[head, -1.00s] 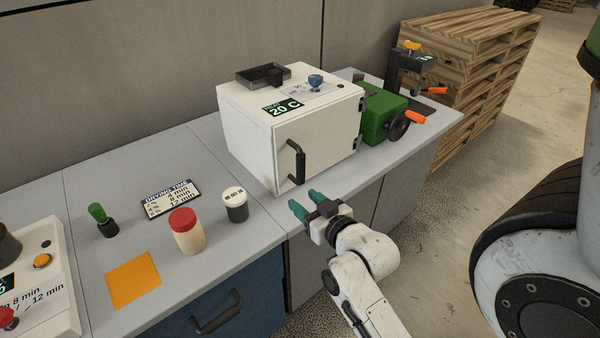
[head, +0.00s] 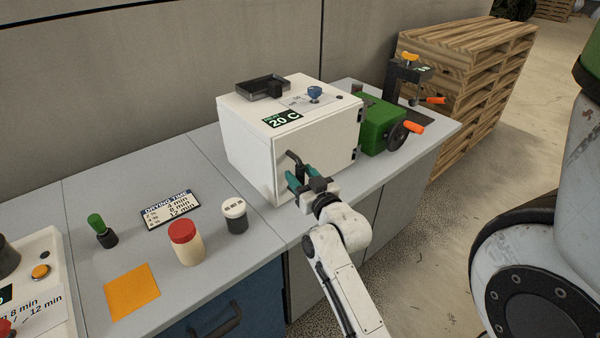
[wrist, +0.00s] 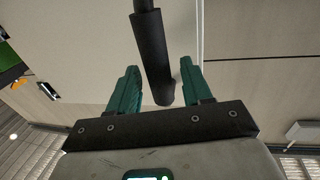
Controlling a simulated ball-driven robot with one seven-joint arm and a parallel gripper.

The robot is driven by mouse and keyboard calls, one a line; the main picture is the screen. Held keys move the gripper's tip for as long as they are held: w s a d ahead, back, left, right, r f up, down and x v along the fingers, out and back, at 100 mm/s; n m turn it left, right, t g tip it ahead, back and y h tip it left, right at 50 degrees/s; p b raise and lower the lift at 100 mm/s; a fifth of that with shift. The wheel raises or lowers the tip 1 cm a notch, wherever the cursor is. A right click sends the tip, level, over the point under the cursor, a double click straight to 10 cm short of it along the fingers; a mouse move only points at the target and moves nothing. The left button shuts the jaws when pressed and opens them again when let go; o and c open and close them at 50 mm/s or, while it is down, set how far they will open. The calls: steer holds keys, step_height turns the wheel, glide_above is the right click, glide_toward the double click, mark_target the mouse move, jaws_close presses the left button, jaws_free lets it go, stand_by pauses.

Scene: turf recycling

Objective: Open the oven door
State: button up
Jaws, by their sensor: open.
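The white oven (head: 250,140) stands on the grey bench, with a 20 C label on its top. Its door (head: 335,142) is shut, with hinges on the right edge. The black door handle (head: 294,160) is at the door's left side; its lower part is hidden behind my gripper in the head view. My gripper (head: 302,176) is at the handle with its teal fingers open. In the wrist view the handle (wrist: 153,58) reaches down between the two open fingers (wrist: 160,88), with a gap on both sides. I cannot tell whether a finger touches it.
A green machine (head: 378,122) with a crank wheel stands right of the oven. A white-lidded jar (head: 235,216), a red-lidded jar (head: 187,243) and a drying time sign (head: 170,210) are on the bench to the left. Wooden pallets (head: 465,75) stand behind. Floor in front is clear.

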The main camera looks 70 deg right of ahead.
steer(key=shift+w+d, duration=0.3)
jaws_close()
stand_by(0.4)
